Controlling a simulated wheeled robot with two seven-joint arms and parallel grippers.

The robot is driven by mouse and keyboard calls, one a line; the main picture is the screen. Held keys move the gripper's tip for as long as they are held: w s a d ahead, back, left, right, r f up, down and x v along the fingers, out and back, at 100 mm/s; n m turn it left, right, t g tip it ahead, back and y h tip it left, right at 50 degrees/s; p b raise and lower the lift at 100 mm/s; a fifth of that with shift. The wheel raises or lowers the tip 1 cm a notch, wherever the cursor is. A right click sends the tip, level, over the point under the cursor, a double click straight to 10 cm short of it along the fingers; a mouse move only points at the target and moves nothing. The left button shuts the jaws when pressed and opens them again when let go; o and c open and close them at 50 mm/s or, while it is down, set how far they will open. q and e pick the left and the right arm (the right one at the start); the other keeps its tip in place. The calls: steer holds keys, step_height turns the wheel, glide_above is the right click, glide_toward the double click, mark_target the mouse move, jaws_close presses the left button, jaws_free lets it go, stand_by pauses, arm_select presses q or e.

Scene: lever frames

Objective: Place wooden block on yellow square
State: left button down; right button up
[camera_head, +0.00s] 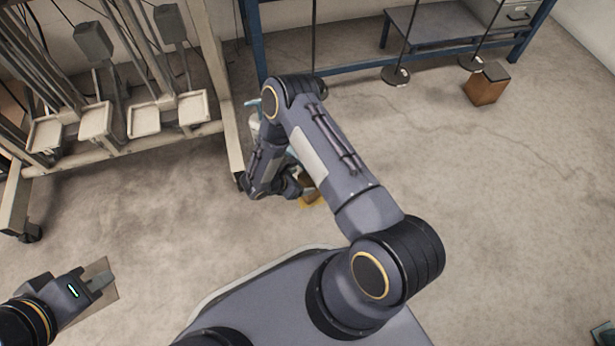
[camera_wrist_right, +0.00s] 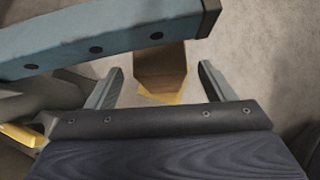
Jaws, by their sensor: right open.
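The wooden block (camera_wrist_right: 160,68) shows in the right wrist view between and beyond my open fingers, apart from both. Its upper part is hidden behind a blue bar. Yellow (camera_wrist_right: 162,97) shows at the block's lower edge, seemingly the yellow square; most of it is hidden. In the head view the block (camera_head: 311,195) and yellow square (camera_head: 309,203) show only in small part beside my right wrist. My right gripper (camera_wrist_right: 160,72) is open and empty.
The blue bar (camera_wrist_right: 90,48) crosses above the right fingers. A pale frame with trays (camera_head: 146,121) stands at the left. A blue bench frame (camera_head: 345,73) and a brown box with a dark top (camera_head: 485,90) are at the back.

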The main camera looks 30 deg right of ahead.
steer(key=w+p+v, duration=0.1)
steer(key=p+v, duration=0.1)
steer(key=v, duration=0.4)
steer(key=s+d+r+m+g+y, duration=0.15)
steer(key=r+m, duration=0.25)
steer(key=r, duration=0.5)
steer(key=s+d+r+m+y, duration=0.2)
steer(key=d+r+m, duration=0.1)
steer(key=r, duration=0.5)
steer(key=s+d+r+m+g+y, duration=0.15)
steer(key=r+m, duration=0.25)
steer(key=r, duration=0.5)
steer(key=s+a+r+m+t+y, duration=0.2)
steer(key=s+r+m+t+y, duration=0.1)
steer(key=s+r+m, duration=0.2)
steer(key=s+a+r+m+t+y, duration=0.3)
steer(key=s+r, duration=0.6)
steer(key=s, duration=0.3)
steer(key=m+t+y, duration=0.1)
steer(key=m, duration=0.1)
steer(key=shift+r+m+y, duration=0.25)
steer(key=shift+m+y, duration=0.05)
steer(key=shift+a, duration=0.1)
step_height(320, 180, up, 38)
steer(key=p, duration=3.7)
steer(key=shift+p, duration=0.35)
